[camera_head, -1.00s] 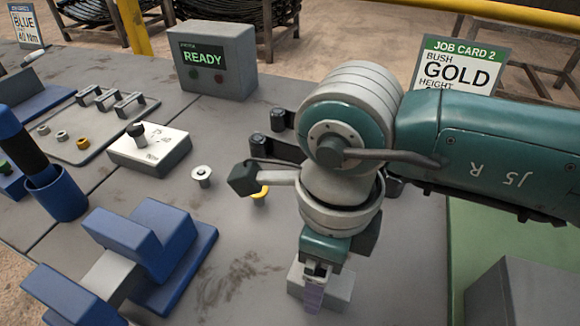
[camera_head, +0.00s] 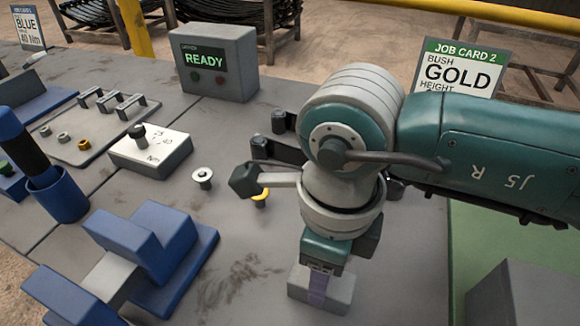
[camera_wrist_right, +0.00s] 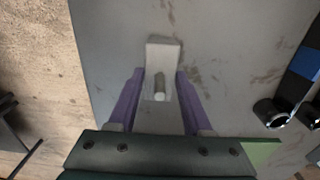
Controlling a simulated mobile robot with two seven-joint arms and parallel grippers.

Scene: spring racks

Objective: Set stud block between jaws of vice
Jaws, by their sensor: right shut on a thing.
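The stud block (camera_head: 338,288) is a light grey block standing on the bench right of the vice. In the right wrist view it shows as a pale block (camera_wrist_right: 164,52) with a round metal stud (camera_wrist_right: 160,90). My right gripper (camera_head: 317,285) reaches down over it, its purple fingers (camera_wrist_right: 160,74) on both sides, shut on the block. The blue vice (camera_head: 135,245) is at the lower left, with a gap and a pale grey middle part (camera_head: 108,278) between its blue jaws. My left gripper is not in view.
A blue cup (camera_head: 58,195) is at left. The READY box (camera_head: 214,60) is behind. Bench between vice and block is clear.

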